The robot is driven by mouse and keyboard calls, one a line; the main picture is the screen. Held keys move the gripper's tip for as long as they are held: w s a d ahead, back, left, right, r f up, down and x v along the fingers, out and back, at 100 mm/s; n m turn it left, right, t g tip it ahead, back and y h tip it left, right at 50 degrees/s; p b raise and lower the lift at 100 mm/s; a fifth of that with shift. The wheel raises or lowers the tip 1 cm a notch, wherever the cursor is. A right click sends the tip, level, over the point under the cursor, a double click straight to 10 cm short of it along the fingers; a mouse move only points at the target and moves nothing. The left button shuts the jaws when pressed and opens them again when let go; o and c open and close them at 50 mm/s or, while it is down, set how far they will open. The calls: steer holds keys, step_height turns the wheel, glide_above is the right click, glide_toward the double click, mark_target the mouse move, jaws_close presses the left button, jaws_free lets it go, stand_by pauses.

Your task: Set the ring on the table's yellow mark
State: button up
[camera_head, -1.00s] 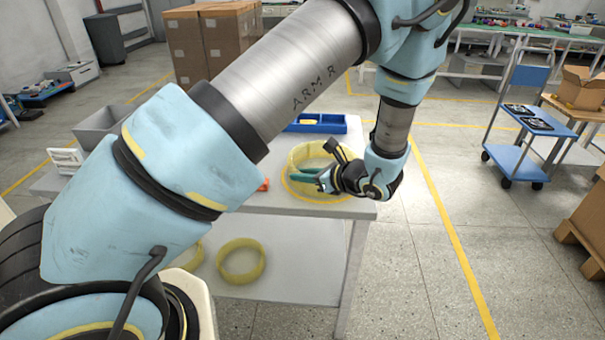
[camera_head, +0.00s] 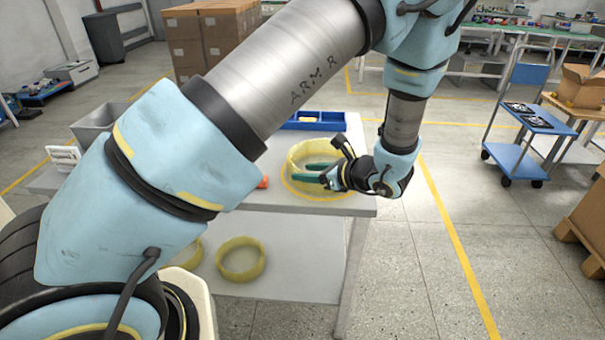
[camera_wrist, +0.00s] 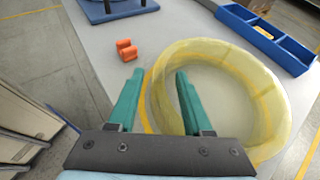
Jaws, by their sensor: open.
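A translucent yellow ring (camera_head: 298,160) rests on the tabletop (camera_head: 275,202), its lower part within the yellow mark (camera_head: 312,194), a thin circle. In the wrist view the ring (camera_wrist: 262,95) stands at the right and a strip of the mark (camera_wrist: 146,112) shows left of its wall. My gripper (camera_head: 314,172) is at the ring's near right side in the head view. Its green fingers (camera_wrist: 155,85) are spread, one outside the ring and one over its inside, with the near left wall between them. Whether either finger touches the wall cannot be told.
A blue divided tray (camera_head: 318,122) stands behind the ring. A small orange part (camera_wrist: 127,50) lies on the tabletop beside it. Another yellow ring (camera_head: 241,274) lies on the lower shelf. A blue cart (camera_head: 530,125) stands off to the right; the floor between is clear.

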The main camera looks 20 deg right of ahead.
steer(key=b+v, duration=0.2)
steer(key=v, duration=0.8)
steer(key=w+a+r+n+g+h, duration=0.1)
steer(key=a+n+g, duration=0.4)
steer(key=a+n, duration=0.9)
steer(key=w+a+r+n+g+h, duration=0.2)
steer(key=a+r+n+g+h, duration=0.1)
steer(key=a+n, duration=1.2)
steer(key=a+g+h, duration=0.1)
steer(key=a+h, duration=0.1)
steer(key=a, duration=0.3)
steer(key=shift+w+g, duration=0.2)
steer(key=shift+g, duration=0.2)
steer(key=shift+r, duration=0.1)
